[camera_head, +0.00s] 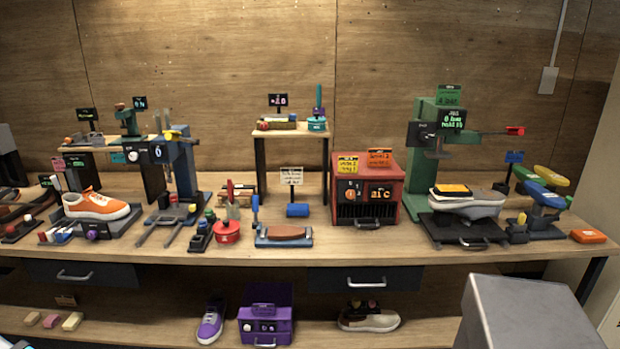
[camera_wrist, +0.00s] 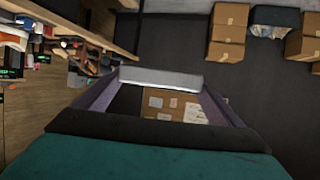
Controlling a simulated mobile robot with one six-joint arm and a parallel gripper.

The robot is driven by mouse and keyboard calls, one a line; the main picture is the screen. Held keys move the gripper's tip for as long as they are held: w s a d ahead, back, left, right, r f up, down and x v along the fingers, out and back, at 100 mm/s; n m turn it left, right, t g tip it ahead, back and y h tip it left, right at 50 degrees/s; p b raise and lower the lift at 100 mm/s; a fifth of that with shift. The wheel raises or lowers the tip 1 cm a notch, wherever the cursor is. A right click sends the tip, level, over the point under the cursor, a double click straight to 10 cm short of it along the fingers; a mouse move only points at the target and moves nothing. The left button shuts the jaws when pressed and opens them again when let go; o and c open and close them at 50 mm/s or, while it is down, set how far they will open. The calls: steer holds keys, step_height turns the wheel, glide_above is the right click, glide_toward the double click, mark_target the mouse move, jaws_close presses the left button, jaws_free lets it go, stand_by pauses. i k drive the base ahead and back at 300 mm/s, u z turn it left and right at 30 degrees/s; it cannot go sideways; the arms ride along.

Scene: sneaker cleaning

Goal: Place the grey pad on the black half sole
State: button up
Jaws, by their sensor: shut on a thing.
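My gripper (camera_wrist: 160,92) shows only in the wrist view, its two dark fingers reaching forward from the lower edge. It is shut on the grey pad (camera_wrist: 160,77), a pale grey bar seen edge-on across the fingertips. The pad is in the air, away from the bench. Neither the pad nor my gripper can be made out in the head view.
The shoe rests on a black base (camera_head: 463,230) with a handle in front. A red box (camera_head: 370,190) stands left of the press. Cardboard boxes (camera_wrist: 228,30) stand on the floor.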

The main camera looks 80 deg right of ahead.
mark_target(452, 188)
steer(key=z, duration=2.2)
steer(key=k, duration=0.6)
steer(key=z, duration=0.1)
steer(key=i, duration=0.3)
